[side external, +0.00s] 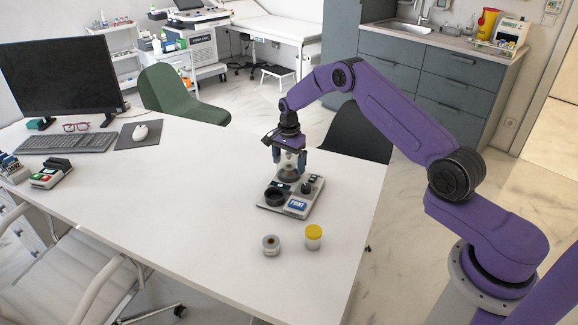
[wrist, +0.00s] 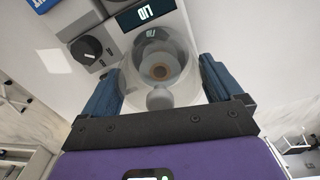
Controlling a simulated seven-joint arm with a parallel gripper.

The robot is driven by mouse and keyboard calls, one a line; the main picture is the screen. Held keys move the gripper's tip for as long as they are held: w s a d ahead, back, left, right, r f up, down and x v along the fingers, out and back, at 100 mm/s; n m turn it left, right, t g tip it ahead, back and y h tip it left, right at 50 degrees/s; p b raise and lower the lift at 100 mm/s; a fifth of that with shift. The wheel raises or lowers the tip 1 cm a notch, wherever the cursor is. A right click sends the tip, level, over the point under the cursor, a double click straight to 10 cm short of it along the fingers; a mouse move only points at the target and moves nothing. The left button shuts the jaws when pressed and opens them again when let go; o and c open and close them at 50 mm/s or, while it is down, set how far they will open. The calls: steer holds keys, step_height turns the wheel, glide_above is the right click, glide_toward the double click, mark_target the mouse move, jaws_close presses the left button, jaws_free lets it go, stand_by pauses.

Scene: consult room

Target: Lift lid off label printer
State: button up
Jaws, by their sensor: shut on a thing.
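The label printer (side external: 271,209) is a flat light-grey device on the white table, with a blue PRINT button, a black round cup and a dark knob (wrist: 87,50). Its small dark display (wrist: 146,14) reads LID in the wrist view. The lid (wrist: 159,98) is a clear dome with a small round knob on top; a roll with a brown core shows through it. My gripper (side external: 289,162) points down over the back of the printer. Its two blue fingers (wrist: 160,90) are shut on the lid, one on each side. I cannot tell whether the lid's rim touches the printer.
A yellow-capped jar (side external: 313,238) and a small roll (side external: 271,245) stand in front of the printer. A monitor (side external: 62,78), keyboard (side external: 66,142) and mouse (side external: 141,131) are at the left. The table middle is clear. A black chair (side external: 357,135) is behind the table.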

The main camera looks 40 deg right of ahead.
steer(key=s+a+r, duration=0.2)
steer(key=s+r, duration=0.9)
steer(key=s, duration=0.3)
steer(key=s+a+n, duration=0.6)
steer(key=s+n, duration=0.5)
steer(key=n, duration=0.5)
steer(key=w+d+m, duration=0.6)
steer(key=w+m, duration=0.5)
steer(key=m, duration=0.5)
steer(key=shift+w, duration=0.1)
